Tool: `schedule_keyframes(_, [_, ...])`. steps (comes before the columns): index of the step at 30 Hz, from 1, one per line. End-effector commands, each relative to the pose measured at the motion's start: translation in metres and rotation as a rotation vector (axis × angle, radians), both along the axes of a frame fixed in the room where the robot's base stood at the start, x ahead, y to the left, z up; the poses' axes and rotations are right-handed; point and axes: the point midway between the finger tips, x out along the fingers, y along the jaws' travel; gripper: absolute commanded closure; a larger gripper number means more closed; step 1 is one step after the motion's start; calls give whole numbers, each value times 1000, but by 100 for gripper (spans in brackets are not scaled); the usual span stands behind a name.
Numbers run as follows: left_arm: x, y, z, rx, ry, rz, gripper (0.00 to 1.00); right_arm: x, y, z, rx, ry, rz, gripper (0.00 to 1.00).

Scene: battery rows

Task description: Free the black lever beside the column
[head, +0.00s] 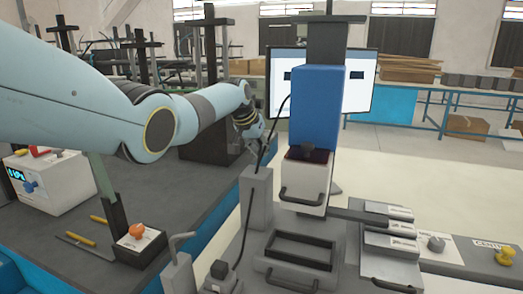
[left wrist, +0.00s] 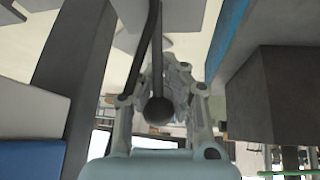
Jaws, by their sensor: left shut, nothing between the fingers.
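The black lever shows in the left wrist view as a thin rod ending in a round black knob (left wrist: 158,110). In the head view I cannot make it out clearly behind my gripper and the cable. The column (head: 330,45) stands upright at the centre, with a blue housing (head: 316,105) on it. My left gripper (head: 264,148) is just left of the column, above a grey post (head: 256,195). In the left wrist view its fingers (left wrist: 174,75) are shut and empty, and the knob overlaps them; I cannot tell whether they touch. My right gripper is not in view.
A black cable (head: 264,160) hangs close to my left gripper. A white-fronted drawer unit (head: 304,180) sits below the housing. A black tray (head: 302,250), grey blocks and a small black-knobbed box (head: 220,270) stand in front. A dark bench (head: 180,200) lies left.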

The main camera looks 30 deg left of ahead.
Motion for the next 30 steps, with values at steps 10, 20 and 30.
schedule_keyframes(10, [5,0,8,3,-18,0,100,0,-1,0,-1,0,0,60])
schedule_keyframes(20, [5,1,9,3,-20,0,100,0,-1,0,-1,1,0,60])
schedule_keyframes(30, [4,0,7,1,-15,0,58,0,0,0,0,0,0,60])
